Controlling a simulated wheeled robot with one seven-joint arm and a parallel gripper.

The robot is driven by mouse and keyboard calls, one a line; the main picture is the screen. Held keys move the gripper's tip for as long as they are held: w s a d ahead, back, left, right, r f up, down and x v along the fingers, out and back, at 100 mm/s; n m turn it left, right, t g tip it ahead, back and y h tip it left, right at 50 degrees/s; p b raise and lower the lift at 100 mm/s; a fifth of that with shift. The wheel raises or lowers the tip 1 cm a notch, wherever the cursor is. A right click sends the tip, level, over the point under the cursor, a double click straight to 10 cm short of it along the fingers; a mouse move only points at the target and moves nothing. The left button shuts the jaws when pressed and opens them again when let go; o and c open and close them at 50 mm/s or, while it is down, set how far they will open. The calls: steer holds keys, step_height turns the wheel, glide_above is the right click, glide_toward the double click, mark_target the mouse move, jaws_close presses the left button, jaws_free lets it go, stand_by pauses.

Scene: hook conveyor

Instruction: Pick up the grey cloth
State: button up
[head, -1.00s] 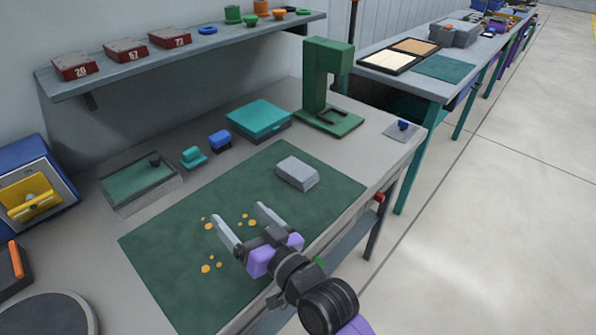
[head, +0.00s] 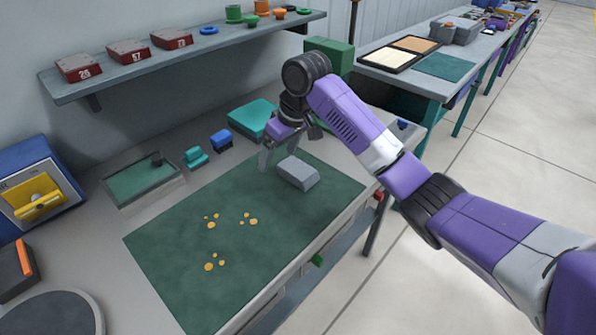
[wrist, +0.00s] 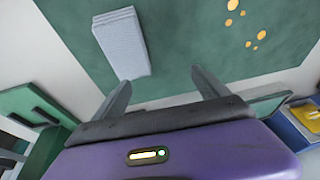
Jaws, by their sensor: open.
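The grey cloth (head: 298,173) is a folded, block-like stack lying on the green mat (head: 255,270), near its far right part. In the wrist view the cloth (wrist: 122,43) shows layered edges and lies beyond my left-hand finger, off to the left of the gap between the fingers. My gripper (head: 287,152) is open and empty. It is above the far edge of the mat, just behind the cloth in the head view. The wrist view shows both fingers (wrist: 162,82) spread apart with nothing between them. I cannot tell the exact height of the fingertips above the mat.
Several orange spots (head: 211,225) lie on the mat's left half. A teal box (head: 252,118), a blue block (head: 221,140) and a teal item (head: 195,157) stand behind the mat. A green press (head: 330,55) stands close behind my arm.

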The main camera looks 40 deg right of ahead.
mark_target(298, 168)
steer(key=s+d, duration=0.1)
steer(key=s+d+r+g, duration=0.1)
steer(key=d, duration=0.1)
steer(key=s+d+r+g+h, duration=0.1)
steer(key=d, duration=0.1)
steer(key=shift+s+r, duration=0.25)
steer(key=shift+f, duration=0.2)
steer(key=f, duration=0.4)
steer(key=f+p, duration=0.1)
steer(key=f, duration=0.2)
steer(key=shift+w+a+f, duration=0.1)
steer(key=shift+w+a, duration=0.15)
steer(key=shift+w, duration=0.1)
steer(key=c, duration=1.5)
